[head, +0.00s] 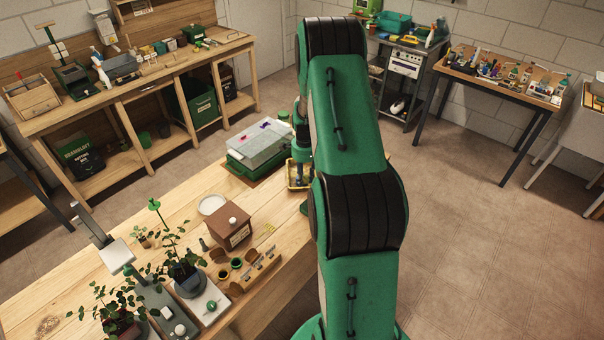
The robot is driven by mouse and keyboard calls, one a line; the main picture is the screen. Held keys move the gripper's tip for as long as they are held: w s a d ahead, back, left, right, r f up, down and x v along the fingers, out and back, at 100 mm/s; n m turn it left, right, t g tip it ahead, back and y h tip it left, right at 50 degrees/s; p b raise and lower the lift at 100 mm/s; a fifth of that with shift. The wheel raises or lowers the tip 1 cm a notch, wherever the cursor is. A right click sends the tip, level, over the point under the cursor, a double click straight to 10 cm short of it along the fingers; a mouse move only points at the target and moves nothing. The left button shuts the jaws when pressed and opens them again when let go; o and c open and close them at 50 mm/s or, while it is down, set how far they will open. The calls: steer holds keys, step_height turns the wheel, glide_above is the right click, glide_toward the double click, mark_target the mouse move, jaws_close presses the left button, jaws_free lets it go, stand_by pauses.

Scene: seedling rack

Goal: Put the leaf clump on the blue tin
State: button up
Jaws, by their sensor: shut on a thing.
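My gripper (299,172) is at the far right end of the wooden bench, low over a small yellow tray (291,187). My own arm hides much of it. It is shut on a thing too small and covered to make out. I cannot pick out the leaf clump for certain. I cannot pick out the blue tin either; dark blue shows at the yellow tray, but whether it is a tin or part of my gripper is unclear.
On the bench (150,215) are a lidded clear box on a green base (258,147), a brown box (227,226), a white dish (212,204), a wooden rack (255,270) and potted plants (187,272). Bare wood shows between the boxes and the far-left edge.

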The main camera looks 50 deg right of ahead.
steer(key=shift+w+d+f, duration=0.2)
steer(key=shift+w+d, duration=0.95)
steer(key=shift+w, duration=0.2)
steer(key=shift+w+d+f, duration=0.15)
steer(key=shift+w+d, duration=1)
steer(key=shift+w, duration=0.15)
steer(key=shift+f, duration=1.75)
steer(key=shift+f+b, duration=0.1)
steer(key=shift+b, duration=0.2)
steer(key=o, duration=0.7)
steer(key=shift+o, duration=0.2)
step_height(320, 180, up, 12)
steer(key=p, duration=0.1)
